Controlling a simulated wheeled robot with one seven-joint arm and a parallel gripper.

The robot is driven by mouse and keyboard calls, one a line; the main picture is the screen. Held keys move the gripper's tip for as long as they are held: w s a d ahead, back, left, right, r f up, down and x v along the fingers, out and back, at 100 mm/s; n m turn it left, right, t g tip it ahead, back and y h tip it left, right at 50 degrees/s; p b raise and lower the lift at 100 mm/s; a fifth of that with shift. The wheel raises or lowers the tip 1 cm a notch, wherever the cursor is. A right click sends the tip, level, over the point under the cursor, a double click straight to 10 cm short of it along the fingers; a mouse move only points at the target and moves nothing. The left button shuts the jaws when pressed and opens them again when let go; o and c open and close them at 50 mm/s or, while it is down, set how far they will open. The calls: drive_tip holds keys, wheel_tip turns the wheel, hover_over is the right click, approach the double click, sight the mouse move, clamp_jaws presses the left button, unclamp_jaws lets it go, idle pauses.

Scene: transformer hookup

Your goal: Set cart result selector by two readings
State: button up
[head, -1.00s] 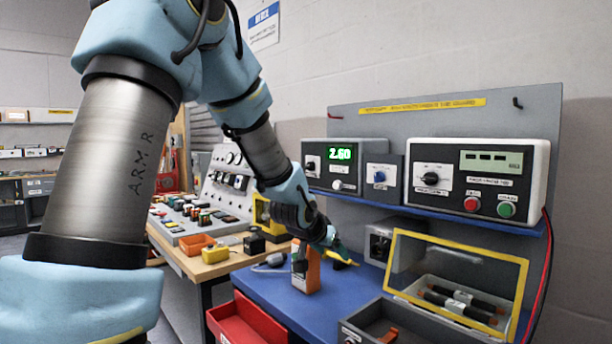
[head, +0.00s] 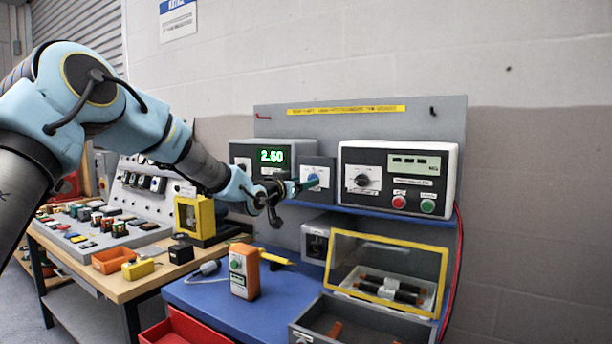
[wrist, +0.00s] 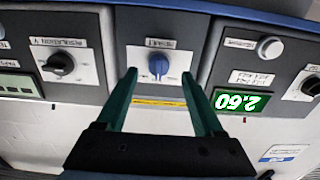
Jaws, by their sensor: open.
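A blue knob (head: 313,180) sits on a small grey box (head: 318,200) between two larger instruments on the blue shelf. In the wrist view the picture is upside down, and the blue knob (wrist: 158,66) stands between my green fingertips. My gripper (head: 297,186) is open in front of the box, one finger on each side of the knob; I cannot tell whether they touch it. The left instrument's green display (head: 271,156) reads 2.50 or 2.60; its middle digit is unclear. The right instrument has a black selector (head: 362,180) and a pale display (head: 415,163), too small to read.
Red and green buttons (head: 427,206) are on the right instrument. Below, the blue bench holds an orange handheld device (head: 244,272), a yellow-framed case (head: 388,250) standing open and a grey tray (head: 300,332). A control console (head: 100,220) stands left. Red and black cables hang right.

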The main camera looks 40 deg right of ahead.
drive_tip(key=shift+p+x, duration=0.4)
drive_tip(key=shift+x, duration=1.15)
drive_tip(key=shift+s, duration=0.1)
clamp_jaws()
